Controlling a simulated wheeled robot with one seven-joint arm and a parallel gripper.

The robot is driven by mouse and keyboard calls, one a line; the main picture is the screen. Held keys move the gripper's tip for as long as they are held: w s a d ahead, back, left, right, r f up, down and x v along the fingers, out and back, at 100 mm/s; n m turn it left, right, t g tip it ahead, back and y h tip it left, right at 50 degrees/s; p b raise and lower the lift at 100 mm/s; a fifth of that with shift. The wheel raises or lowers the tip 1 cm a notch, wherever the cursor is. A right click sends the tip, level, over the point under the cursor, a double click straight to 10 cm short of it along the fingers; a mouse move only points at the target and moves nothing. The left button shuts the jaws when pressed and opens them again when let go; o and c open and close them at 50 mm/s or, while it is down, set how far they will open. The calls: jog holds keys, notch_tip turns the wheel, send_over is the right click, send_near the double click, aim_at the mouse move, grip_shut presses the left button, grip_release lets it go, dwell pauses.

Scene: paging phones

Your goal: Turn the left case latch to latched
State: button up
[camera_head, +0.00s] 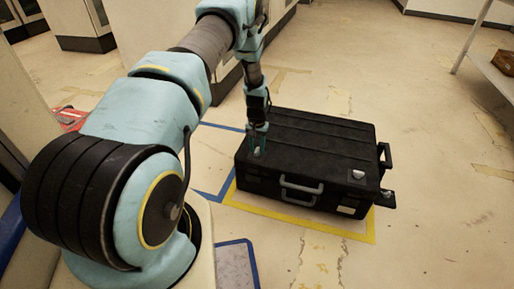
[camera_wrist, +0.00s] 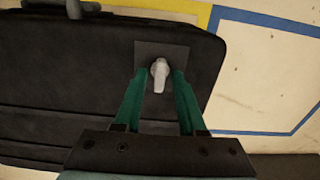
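The left case latch (camera_wrist: 160,75) is a light grey knob on a dark square plate (camera_wrist: 177,50) near the case's corner. In the wrist view the knob's narrow end points down the picture, towards my gripper's base. My gripper (camera_wrist: 161,76) has its green fingers apart, one on each side of the knob. I cannot tell whether they touch it. In the head view my gripper (camera_head: 257,150) reaches down to the case's left end, partly hiding the latch.
Another light latch (camera_head: 358,174) sits at the case's right end. Yellow tape (camera_head: 300,222) and blue tape (camera_head: 214,193) mark the floor around the case. A shelf (camera_head: 490,75) stands at the right. The floor between is clear.

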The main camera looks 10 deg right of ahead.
aim_at(257, 150)
jog(key=shift+o, duration=0.4)
notch_tip(257, 150, up, 11)
jog(key=p, duration=0.1)
jog(key=shift+p, duration=0.4)
jog(key=shift+f, duration=0.1)
